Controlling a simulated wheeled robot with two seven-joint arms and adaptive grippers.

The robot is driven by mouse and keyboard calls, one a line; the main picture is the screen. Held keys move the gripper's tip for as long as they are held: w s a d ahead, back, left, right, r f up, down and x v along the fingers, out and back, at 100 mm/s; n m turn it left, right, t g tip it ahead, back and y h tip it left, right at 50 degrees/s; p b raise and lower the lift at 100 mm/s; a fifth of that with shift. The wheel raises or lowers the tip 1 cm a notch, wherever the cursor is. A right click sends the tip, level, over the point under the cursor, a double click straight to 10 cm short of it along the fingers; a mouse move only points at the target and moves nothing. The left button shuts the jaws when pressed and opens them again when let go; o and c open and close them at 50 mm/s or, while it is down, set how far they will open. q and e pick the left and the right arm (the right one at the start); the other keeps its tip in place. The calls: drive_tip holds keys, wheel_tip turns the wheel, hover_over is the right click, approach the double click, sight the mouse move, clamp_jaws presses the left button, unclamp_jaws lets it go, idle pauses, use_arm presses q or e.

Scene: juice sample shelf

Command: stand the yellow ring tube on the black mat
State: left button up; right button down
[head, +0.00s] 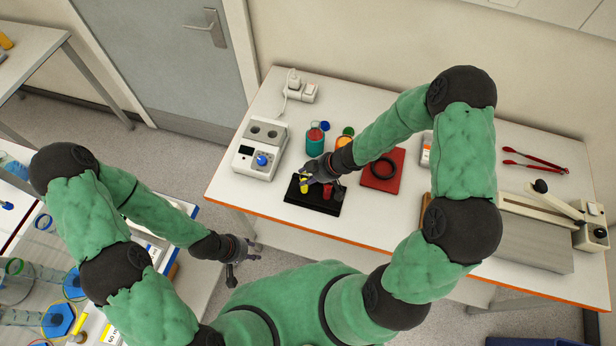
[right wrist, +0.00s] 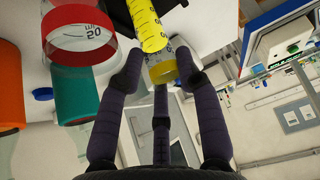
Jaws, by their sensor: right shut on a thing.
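The yellow ring tube (right wrist: 150,28), with yellow contents and dark graduation marks, is between the fingers of my right gripper (right wrist: 156,72) in the right wrist view. The fingers are shut on it near its yellow ring. In the head view my right gripper (head: 318,178) is above the black mat (head: 296,199), and the yellow of the tube (head: 304,186) shows just below the fingers. I cannot tell whether the tube touches the mat. My left gripper (head: 240,263) is at the lower left, off the table's edge, empty with its fingers apart.
A teal-filled vessel (head: 315,140) and an orange one (head: 343,141) stand behind the mat. A white device with a blue knob (head: 259,151) stands left. Small red things (head: 327,192) show at the black mat.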

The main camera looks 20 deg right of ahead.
drive_tip(key=shift+f, duration=0.1)
drive_tip(key=shift+f, duration=0.15)
drive_tip(key=c, duration=0.8)
unclamp_jaws()
drive_tip(key=shift+c, duration=0.2)
